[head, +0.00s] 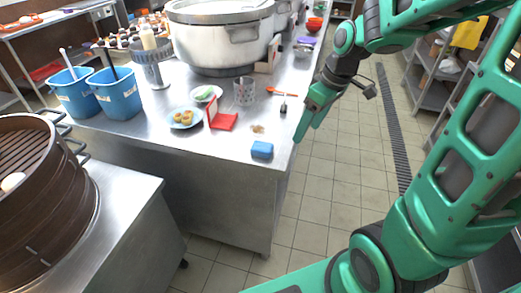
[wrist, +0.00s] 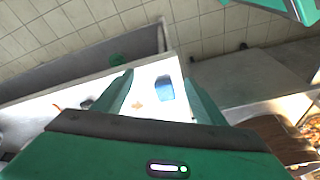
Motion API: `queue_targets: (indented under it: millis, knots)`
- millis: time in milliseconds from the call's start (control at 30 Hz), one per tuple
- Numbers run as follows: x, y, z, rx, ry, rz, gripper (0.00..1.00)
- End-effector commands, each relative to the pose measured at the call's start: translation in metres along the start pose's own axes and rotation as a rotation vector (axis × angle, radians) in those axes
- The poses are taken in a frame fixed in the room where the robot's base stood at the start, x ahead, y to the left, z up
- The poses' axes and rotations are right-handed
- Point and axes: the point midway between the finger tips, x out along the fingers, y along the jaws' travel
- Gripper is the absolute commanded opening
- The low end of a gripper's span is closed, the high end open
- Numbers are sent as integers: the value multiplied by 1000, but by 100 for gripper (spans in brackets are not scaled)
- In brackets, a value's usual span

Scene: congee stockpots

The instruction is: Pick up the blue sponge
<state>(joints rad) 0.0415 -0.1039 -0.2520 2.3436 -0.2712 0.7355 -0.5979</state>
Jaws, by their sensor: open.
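The blue sponge (head: 262,149) lies on the steel counter (head: 200,143) near its front right corner in the head view. It also shows in the wrist view (wrist: 165,89), lying between the two fingers as seen from above. My gripper (head: 304,127) is just right of the counter's edge in the head view, to the right of the sponge and apart from it. In the wrist view my gripper (wrist: 158,90) is open with nothing between its fingers at their tips.
A large pot (head: 220,45) stands farther back. Blue bins (head: 117,97) are at the left. The tiled aisle (head: 318,190) is clear.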

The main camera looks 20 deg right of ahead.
Motion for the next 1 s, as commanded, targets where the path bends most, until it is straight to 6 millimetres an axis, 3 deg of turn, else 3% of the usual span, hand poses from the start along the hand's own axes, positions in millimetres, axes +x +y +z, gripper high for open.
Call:
queue_targets:
  millis: [100,300,700,1000]
  knots:
    - [22,-7,-45,-203,53,-40,65]
    - [40,-18,-84,-388,116,-71,65]
    - [89,-24,-94,-416,125,-77,65]
    - [111,-24,-94,-414,124,-76,65]
